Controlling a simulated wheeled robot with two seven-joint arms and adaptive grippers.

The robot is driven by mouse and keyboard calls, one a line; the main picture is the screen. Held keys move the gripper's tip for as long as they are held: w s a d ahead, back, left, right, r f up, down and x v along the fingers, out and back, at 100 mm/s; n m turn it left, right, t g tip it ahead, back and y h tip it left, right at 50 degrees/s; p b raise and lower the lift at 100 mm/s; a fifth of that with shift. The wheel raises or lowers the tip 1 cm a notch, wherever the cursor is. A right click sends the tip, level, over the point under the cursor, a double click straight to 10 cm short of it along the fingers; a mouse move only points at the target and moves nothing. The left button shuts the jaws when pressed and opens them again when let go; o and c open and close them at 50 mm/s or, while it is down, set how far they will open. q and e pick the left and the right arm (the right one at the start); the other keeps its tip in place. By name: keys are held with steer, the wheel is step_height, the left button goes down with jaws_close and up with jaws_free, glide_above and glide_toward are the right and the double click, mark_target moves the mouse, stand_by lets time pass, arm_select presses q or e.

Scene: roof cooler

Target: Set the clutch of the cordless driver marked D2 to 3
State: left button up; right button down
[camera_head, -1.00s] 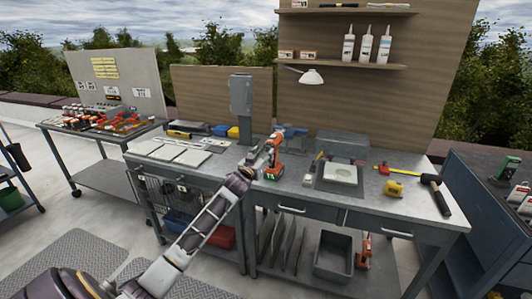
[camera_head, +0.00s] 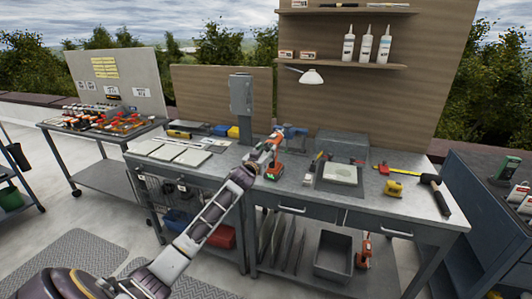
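An orange and black cordless driver (camera_head: 274,172) stands upright on the middle workbench, its battery base down. Its marking is too small to read, and so is its clutch setting. My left gripper (camera_head: 265,151) is at the upper part of the driver and hides much of its head. I cannot tell whether the fingers touch it, or whether they are open or shut. Another orange driver (camera_head: 364,250) is on the lower shelf of the bench, its marking also unreadable. My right gripper is not in view.
A grey tray with a pale plate (camera_head: 340,174), a yellow tape measure (camera_head: 393,188) and a hammer (camera_head: 435,193) lie right of the driver. Pale flat panels (camera_head: 170,152) lie left. A blue vise (camera_head: 292,133) and a grey post (camera_head: 242,100) stand behind.

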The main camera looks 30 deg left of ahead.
arm_select(q)
steer(key=c, duration=0.8)
steer(key=shift+c, duration=0.2)
steer(key=shift+m+p, duration=0.3)
steer(key=shift+m, duration=0.2)
steer(key=shift+r+m+p, duration=0.1)
steer(key=shift+m+p, duration=0.2)
steer(key=shift+m, duration=0.2)
steer(key=shift+m+p, duration=0.65)
steer(key=shift+m, duration=1.05)
steer(key=m+p, duration=0.1)
steer(key=m, duration=0.1)
steer(key=shift+m, duration=0.4)
steer(key=shift+m+p, duration=0.55)
steer(key=shift+m, duration=0.25)
steer(key=m, duration=0.2)
steer(key=shift+m+p, duration=0.4)
steer(key=m, duration=0.2)
steer(key=shift+m+p, duration=0.3)
steer(key=shift+m, duration=0.1)
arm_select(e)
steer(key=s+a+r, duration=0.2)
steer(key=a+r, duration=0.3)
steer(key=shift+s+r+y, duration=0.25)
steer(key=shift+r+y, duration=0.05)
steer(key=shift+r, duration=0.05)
arm_select(q)
steer(key=shift+m, duration=0.3)
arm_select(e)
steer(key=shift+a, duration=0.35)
